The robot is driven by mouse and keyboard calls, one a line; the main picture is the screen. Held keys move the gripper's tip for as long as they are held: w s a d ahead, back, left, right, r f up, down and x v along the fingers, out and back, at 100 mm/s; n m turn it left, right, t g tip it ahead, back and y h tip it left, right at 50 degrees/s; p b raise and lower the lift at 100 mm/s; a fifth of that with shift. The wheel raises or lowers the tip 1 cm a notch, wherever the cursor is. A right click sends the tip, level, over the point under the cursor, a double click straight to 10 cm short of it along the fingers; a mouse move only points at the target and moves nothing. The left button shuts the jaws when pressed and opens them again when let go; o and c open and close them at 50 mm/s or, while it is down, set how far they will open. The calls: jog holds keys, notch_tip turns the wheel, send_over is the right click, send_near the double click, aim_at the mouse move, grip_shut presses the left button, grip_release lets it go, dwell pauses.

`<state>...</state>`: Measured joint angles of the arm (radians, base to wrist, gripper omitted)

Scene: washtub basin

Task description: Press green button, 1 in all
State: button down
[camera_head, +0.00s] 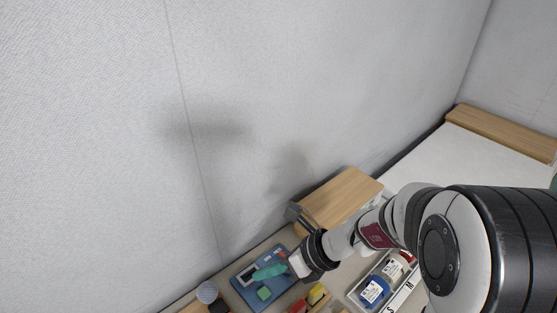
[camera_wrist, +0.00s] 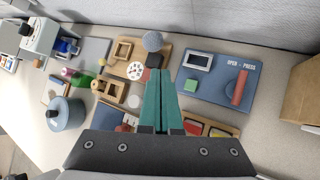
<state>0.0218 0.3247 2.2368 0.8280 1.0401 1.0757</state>
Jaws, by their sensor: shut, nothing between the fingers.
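In the head view the button (camera_head: 264,293) shows near the bottom edge, on the blue panel (camera_head: 243,283). My gripper (camera_wrist: 161,71) has long teal fingers pressed together with nothing between them. In the wrist view the fingertips lie left of the button, apart from it in the picture.
The panel also bears a red bar (camera_wrist: 240,88) and a framed window (camera_wrist: 198,61). A grey ball (camera_wrist: 153,41) stands left of the panel. A wooden box (camera_wrist: 302,90) stands at right.

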aim_at(268, 295)
jog(key=w+f+m, duration=0.2)
jog(key=m, duration=0.1)
jog(key=shift+w+a+f, duration=0.15)
jog(key=shift+w+f, duration=0.05)
jog(key=shift+w, duration=0.05)
jog(key=shift+f, duration=4.4)
jog(key=shift+f, duration=0.15)
jog(key=shift+f, duration=0.25)
jog(key=shift+f, duration=0.55)
jog(key=shift+r, duration=1)
